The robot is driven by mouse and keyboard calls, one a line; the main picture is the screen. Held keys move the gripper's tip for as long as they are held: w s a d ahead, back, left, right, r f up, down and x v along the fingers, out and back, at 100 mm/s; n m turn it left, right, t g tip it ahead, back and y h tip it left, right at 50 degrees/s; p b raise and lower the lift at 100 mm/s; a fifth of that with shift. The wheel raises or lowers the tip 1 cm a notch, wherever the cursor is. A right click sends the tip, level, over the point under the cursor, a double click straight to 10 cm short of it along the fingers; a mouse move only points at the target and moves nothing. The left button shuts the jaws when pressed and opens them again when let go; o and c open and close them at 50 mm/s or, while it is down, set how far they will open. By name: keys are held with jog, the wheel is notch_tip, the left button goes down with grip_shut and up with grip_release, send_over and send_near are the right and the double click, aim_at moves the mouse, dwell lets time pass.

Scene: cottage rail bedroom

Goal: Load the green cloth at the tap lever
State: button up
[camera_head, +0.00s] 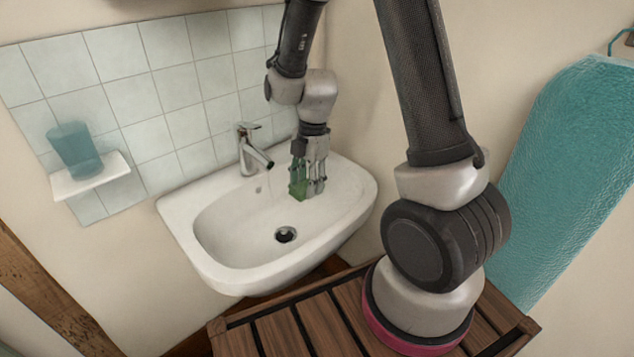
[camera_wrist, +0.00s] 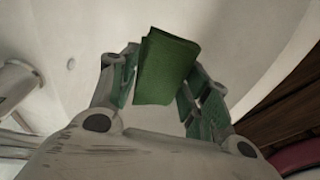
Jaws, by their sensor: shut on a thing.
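A folded green cloth (camera_head: 298,183) is held in my gripper (camera_head: 309,187) above the right part of the sink basin. The cloth also shows in the wrist view (camera_wrist: 167,68), between the two fingers of my gripper (camera_wrist: 166,80), which are shut on it. A chrome tap (camera_head: 250,152) stands on the sink's back rim, to the left of my gripper. Its lever (camera_head: 248,127) is on top and is apart from the cloth. In the wrist view, part of the tap (camera_wrist: 15,85) shows at the left edge.
The white sink (camera_head: 215,225) has an open drain (camera_head: 286,235) and an empty basin. A blue-green cup (camera_head: 75,150) stands on a small white shelf (camera_head: 92,180) on the tiled wall at left. A teal towel (camera_head: 575,160) hangs at right. A slatted wooden surface (camera_head: 290,332) lies in front.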

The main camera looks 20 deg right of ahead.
jog(key=w+a+f, duration=0.1)
jog(key=w+a, duration=0.4)
jog(key=w, duration=0.1)
jog(key=shift+a+f, duration=0.2)
jog(key=shift+f, duration=0.1)
dwell(0.5)
jog(key=shift+s+d+f, duration=0.1)
jog(key=shift+s, duration=1.8)
jog(key=shift+s+d+f, duration=0.1)
jog(key=shift+s, duration=1)
jog(key=c, duration=0.3)
jog(key=shift+s+a+r, duration=0.15)
jog(key=shift+s, duration=0.35)
jog(key=shift+s+a+r, duration=0.1)
jog(key=shift+s+a, duration=0.05)
jog(key=shift+s, duration=0.3)
jog(key=shift+s+d+f, duration=0.1)
jog(key=shift+s, duration=0.1)
jog(key=shift+c, duration=0.3)
